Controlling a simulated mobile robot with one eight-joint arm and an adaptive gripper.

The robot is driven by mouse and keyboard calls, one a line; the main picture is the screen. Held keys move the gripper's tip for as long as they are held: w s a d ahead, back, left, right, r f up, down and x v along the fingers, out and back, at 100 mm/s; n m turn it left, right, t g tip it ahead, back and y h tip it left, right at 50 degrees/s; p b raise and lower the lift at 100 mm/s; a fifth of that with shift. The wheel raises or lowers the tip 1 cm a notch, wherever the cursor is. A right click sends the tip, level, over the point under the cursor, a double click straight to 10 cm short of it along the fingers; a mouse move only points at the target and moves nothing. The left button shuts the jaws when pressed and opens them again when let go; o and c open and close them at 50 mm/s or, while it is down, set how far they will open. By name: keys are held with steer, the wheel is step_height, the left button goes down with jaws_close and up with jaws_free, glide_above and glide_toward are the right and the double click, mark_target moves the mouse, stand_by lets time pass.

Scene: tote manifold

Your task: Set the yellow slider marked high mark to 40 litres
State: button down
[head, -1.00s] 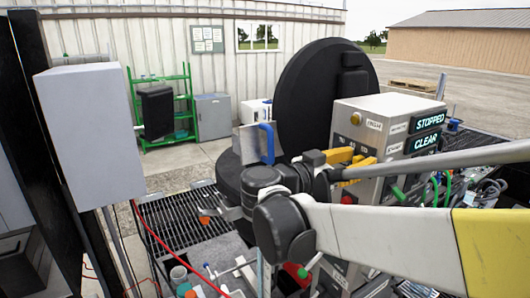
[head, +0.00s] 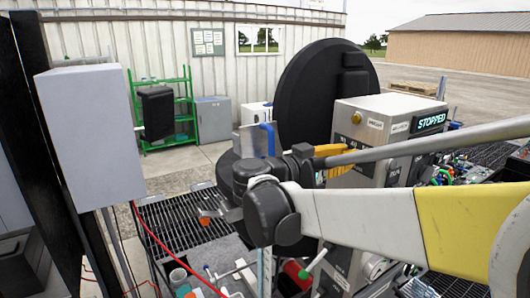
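My gripper (head: 332,160) shows as yellow fingers in front of the grey control box (head: 372,108). My own arm partly covers the fingers, so I cannot tell whether they are open or shut. I see nothing held in them. I cannot make out the yellow slider marked high mark or its scale. Much of the box's lower front is hidden behind my arm.
A large black disc (head: 308,90) stands behind the box. A grey cabinet (head: 90,135) is at the left. Red cables, tubes and small parts crowd the area below my arm. A green rack (head: 187,100) stands by the far wall. Dark grating (head: 170,225) lies left of my wrist.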

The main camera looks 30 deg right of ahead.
steer(key=c, duration=1.4)
jaws_free()
steer(key=shift+d, duration=0.1)
steer(key=a, duration=0.8)
steer(key=s+a, duration=0.1)
steer(key=a, duration=0.3)
